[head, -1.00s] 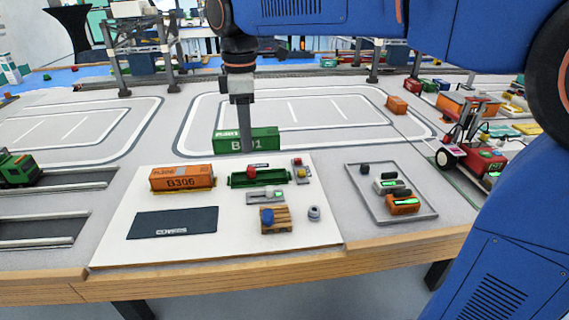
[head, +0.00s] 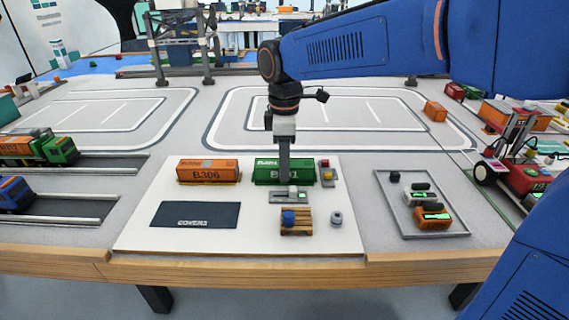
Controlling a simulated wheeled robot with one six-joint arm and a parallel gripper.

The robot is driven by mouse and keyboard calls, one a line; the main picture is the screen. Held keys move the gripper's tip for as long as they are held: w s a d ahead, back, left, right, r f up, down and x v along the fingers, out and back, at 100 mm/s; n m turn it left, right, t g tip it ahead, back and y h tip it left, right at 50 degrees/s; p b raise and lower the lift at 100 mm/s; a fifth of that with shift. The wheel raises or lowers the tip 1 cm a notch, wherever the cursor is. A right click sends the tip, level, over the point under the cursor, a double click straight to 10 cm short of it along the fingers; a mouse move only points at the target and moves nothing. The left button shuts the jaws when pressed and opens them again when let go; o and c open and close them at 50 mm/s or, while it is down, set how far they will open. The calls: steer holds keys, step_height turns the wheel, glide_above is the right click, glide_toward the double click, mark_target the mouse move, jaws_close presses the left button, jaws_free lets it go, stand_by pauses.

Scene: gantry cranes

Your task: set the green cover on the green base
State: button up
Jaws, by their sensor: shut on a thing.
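The green cover (head: 265,171), a container shell with white lettering, stands level over the place of the green base, beside the orange B306 container. The green base is almost wholly hidden under it. I cannot tell whether the cover rests fully on the base or hangs slightly above it. My gripper (head: 284,177) points straight down, with its grey fingers in front of the cover's lettering, and is shut on the cover.
The orange B306 container (head: 207,171) is close on the left. A small grey block with red and yellow parts (head: 326,173) is close on the right. In front are a dark COVERS mat (head: 178,214), a wooden pallet (head: 296,229) and a grey ring (head: 336,218). A grey tray (head: 381,203) lies right.

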steer(key=shift+f, duration=0.1)
steer(key=o, duration=1.1)
steer(key=shift+c, duration=0.2)
step_height(320, 180, up, 12)
